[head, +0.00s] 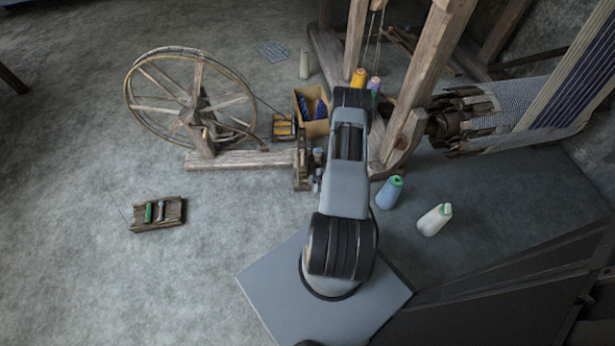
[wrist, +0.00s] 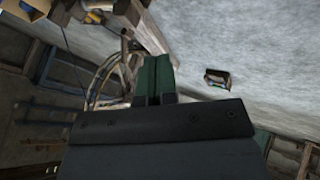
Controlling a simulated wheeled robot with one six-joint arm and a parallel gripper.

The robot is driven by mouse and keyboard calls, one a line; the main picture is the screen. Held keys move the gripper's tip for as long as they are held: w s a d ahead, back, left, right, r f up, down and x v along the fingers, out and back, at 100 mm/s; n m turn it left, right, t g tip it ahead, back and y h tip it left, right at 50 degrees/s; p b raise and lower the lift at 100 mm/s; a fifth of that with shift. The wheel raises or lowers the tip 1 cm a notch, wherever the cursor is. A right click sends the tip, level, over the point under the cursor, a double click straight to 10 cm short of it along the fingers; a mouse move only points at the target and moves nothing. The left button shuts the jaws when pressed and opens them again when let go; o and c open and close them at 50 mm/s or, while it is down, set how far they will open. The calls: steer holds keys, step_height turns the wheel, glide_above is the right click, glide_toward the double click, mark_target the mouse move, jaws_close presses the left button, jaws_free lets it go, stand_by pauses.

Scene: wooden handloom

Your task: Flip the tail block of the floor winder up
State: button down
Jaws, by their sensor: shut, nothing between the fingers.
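The floor winder has a large spoked wheel (head: 190,95) and a long wooden base beam (head: 240,160) on the floor. At the beam's right end stands a small dark wooden block (head: 302,165), apparently the tail block; my arm stands just right of it, and its exact tilt is unclear. In the wrist view the wheel (wrist: 104,75) and beam (wrist: 150,35) appear beyond my gripper (wrist: 155,60). Its green fingers are together and empty. In the head view my arm largely hides the gripper, so contact with the block cannot be told.
A cardboard box (head: 313,128) with blue contents stands behind the beam. Loom posts (head: 410,100) rise to the right.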

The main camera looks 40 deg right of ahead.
mark_target(301, 174)
steer(key=shift+w+d+f+b, duration=0.3)
steer(key=shift+w+f+b, duration=0.65)
steer(key=shift+w+f, duration=0.45)
steer(key=shift+w+d+f+b, duration=0.35)
steer(key=shift+w+f+b, duration=0.75)
steer(key=shift+w, duration=0.55)
steer(key=shift+w+d+f+b, duration=0.3)
steer(key=shift+w+f+b, duration=0.5)
steer(key=shift+w+f, duration=0.65)
